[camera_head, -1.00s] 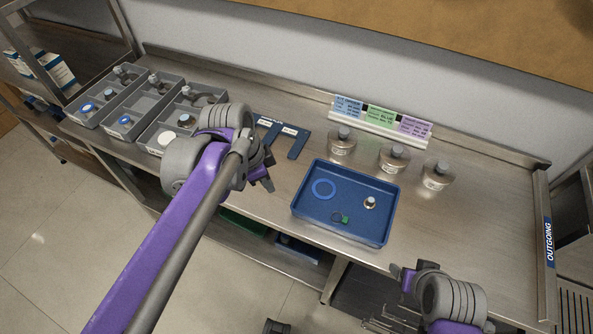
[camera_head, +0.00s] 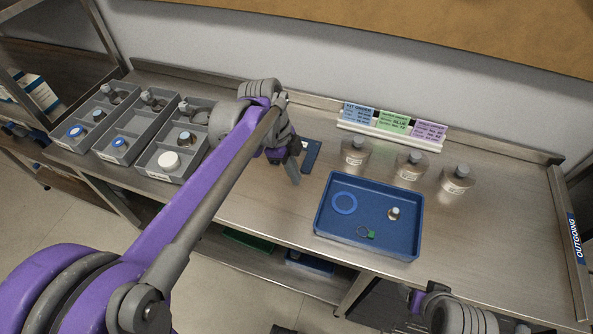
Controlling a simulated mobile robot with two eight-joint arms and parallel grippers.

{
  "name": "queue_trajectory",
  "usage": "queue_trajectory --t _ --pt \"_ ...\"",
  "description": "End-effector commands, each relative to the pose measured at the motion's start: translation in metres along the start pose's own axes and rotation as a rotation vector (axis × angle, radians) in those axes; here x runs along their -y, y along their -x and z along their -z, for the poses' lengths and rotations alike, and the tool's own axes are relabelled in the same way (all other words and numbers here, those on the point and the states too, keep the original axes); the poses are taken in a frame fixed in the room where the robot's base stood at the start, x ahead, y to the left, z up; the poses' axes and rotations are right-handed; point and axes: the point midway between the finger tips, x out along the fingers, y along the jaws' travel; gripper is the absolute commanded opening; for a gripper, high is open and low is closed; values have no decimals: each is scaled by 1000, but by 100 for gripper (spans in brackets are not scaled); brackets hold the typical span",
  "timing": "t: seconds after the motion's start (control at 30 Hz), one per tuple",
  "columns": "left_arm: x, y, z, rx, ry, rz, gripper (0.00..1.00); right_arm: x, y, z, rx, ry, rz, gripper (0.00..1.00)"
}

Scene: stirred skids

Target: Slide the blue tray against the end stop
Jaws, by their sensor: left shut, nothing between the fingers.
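The blue tray (camera_head: 368,246) lies flat on the steel bench, right of the middle. It holds a blue ring (camera_head: 345,203), a small silver-capped bottle (camera_head: 394,214) and a small green piece with a dark ring (camera_head: 370,234). The raised end stop (camera_head: 562,205) runs along the bench's right end, near the OUTGOING label; bare bench separates it from the tray. My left gripper (camera_head: 296,172) is shut and empty, to the left of the tray and apart from it. My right gripper (camera_head: 418,300) shows partly at the bottom edge, in front of the bench; its fingers are unclear.
Several capped bottles (camera_head: 409,166) stand behind the tray, before a rack of coloured cards (camera_head: 394,122). Grey divided bins (camera_head: 128,139) stand at the left. A dark blue labelled piece (camera_head: 311,153) lies behind my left gripper. The bench right of the tray is clear.

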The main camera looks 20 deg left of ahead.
Motion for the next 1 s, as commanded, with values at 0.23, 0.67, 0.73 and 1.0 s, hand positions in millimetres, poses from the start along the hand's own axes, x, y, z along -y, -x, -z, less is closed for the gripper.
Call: queue_trajectory --t 0.23,0.67,0.73,1.0 --pt "0 -56 0 0 -1 -1 0 0 -5 -4 3 0 0 69" --pt "0 -76 37 1 0 0 0 0 0 0 0 0 0 69" --pt "0 -77 38 1 1 0 0 0 0 0 0 0 0 69" --pt "0 -77 39 1 1 0 0 0 0 0 0 0 0 69"
